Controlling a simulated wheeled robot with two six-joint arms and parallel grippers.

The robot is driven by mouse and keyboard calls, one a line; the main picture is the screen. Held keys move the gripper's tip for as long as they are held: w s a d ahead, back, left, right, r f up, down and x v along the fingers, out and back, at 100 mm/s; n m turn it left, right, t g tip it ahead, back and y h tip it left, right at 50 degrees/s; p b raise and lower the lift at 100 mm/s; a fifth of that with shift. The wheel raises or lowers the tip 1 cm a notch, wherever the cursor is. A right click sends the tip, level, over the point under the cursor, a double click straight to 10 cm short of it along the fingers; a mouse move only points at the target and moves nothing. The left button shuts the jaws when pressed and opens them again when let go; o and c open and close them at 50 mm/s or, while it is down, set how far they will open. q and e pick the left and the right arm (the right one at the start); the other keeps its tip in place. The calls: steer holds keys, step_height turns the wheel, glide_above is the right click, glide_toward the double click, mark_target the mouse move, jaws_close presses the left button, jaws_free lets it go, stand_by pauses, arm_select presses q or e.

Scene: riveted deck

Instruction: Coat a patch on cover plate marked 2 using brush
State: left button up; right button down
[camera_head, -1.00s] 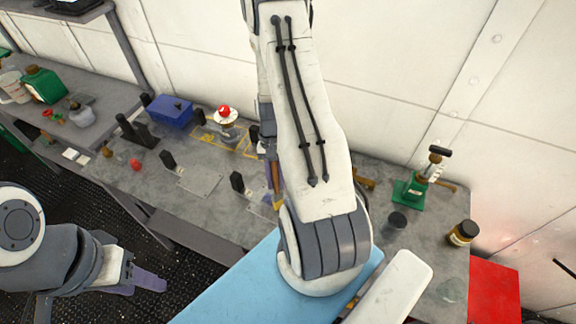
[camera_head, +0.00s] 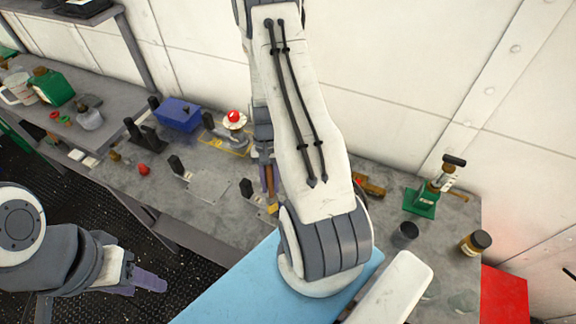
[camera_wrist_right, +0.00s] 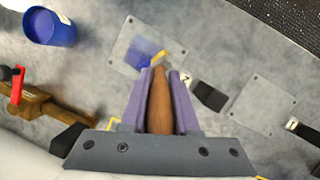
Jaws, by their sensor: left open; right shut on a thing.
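My right gripper (camera_wrist_right: 160,80) is shut on the wooden handle of a brush (camera_wrist_right: 160,112), whose yellowish tip points at a grey cover plate (camera_wrist_right: 125,48). A blue patch (camera_wrist_right: 137,58) lies on that plate beside the tip; I cannot tell whether the tip touches. A small label by this plate is too small to read surely. A second cover plate (camera_wrist_right: 262,100), with a label that looks like 1, lies to the right and also shows in the head view (camera_head: 208,187). In the head view my right arm partly hides the brush. My left gripper (camera_head: 148,281) is open and empty, away from the bench.
A blue cup (camera_wrist_right: 50,27) stands left of the plates in the wrist view. Black upright blocks (camera_head: 246,188) stand beside the plates. A blue box (camera_head: 180,115), a green-based tool (camera_head: 420,203) and a jar (camera_head: 475,242) stand on the bench.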

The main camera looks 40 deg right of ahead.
steer(key=shift+w+a, duration=0.15)
steer(key=shift+w, duration=0.3)
step_height(320, 180, up, 3)
steer(key=shift+w+p, duration=0.15)
steer(key=shift+p, duration=0.85)
steer(key=shift+a+r+p, duration=0.1)
steer(key=shift+r+p, duration=0.2)
steer(key=shift+r, duration=0.05)
steer(key=shift+r+p, duration=1.9)
steer(key=shift+r, duration=0.35)
arm_select(q)
step_height(320, 180, up, 6)
steer(key=w, duration=0.1)
steer(key=shift+d+r, duration=0.15)
steer(key=shift+d, duration=0.1)
arm_select(e)
steer(key=shift+w, duration=0.1)
